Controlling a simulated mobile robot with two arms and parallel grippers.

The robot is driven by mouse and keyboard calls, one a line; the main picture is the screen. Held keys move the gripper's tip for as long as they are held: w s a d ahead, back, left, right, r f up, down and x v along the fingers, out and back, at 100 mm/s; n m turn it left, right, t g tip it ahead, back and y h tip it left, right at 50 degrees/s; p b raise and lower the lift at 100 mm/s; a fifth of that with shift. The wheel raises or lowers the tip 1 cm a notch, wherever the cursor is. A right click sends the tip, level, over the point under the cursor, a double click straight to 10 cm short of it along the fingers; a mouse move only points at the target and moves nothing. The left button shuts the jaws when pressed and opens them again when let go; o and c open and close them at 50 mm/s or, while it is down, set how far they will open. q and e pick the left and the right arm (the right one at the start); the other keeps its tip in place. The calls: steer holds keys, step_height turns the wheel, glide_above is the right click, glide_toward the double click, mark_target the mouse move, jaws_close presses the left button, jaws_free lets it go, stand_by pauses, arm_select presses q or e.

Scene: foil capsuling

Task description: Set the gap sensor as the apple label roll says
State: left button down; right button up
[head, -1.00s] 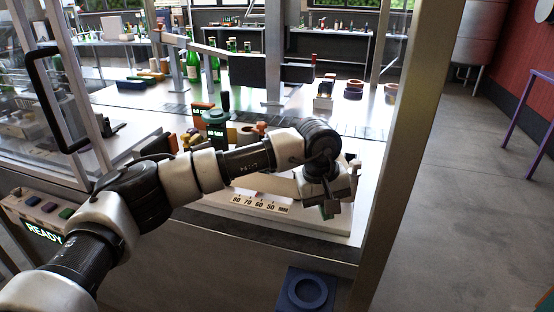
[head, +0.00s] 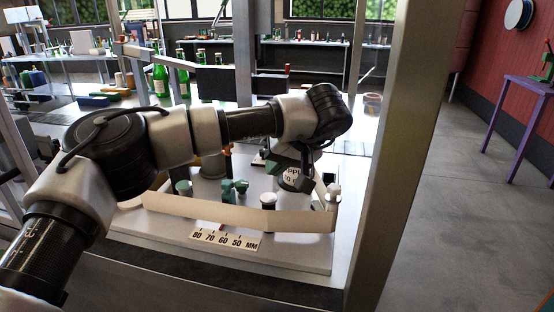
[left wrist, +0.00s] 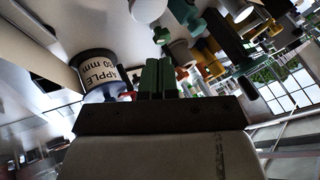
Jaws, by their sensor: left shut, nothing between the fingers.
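The apple label roll (head: 292,179) stands at the right of the machine's pale plate, partly behind my arm. In the left wrist view the roll (left wrist: 98,78) reads "APPLE" and a value ending in "0 mm"; its first digit is unclear. My left gripper (head: 303,168) is close by the roll, shut and empty. In the left wrist view its fingers (left wrist: 158,78) are together, beside the roll. A scale strip (head: 225,240) marked 80, 70, 60, 50 MM lies on the plate's front. I cannot pick out the gap sensor for certain. My right gripper is not in view.
A tan paper web (head: 235,213) runs across the plate's front behind the scale. Green knobs (head: 183,188) stand behind it. A metal post (head: 398,150) rises at the right. Green bottles (head: 160,78) stand at the back. Open floor lies to the right.

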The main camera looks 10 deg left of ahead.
mark_target(229, 197)
arm_select(q)
steer(key=x, duration=0.6)
steer(key=shift+w+p, duration=0.15)
steer(key=shift+p, duration=0.15)
steer(key=a, duration=0.1)
steer(key=s+a, duration=0.1)
steer(key=a, duration=0.1)
steer(key=shift+a+p, duration=0.1)
steer(key=shift+p, duration=0.3)
steer(key=shift+s+a+f, duration=0.1)
steer(key=shift+a, duration=0.25)
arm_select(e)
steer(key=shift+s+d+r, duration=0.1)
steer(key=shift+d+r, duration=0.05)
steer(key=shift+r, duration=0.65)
arm_select(q)
steer(key=a, duration=0.5)
steer(key=shift+p, duration=0.35)
steer(key=shift+d, duration=0.1)
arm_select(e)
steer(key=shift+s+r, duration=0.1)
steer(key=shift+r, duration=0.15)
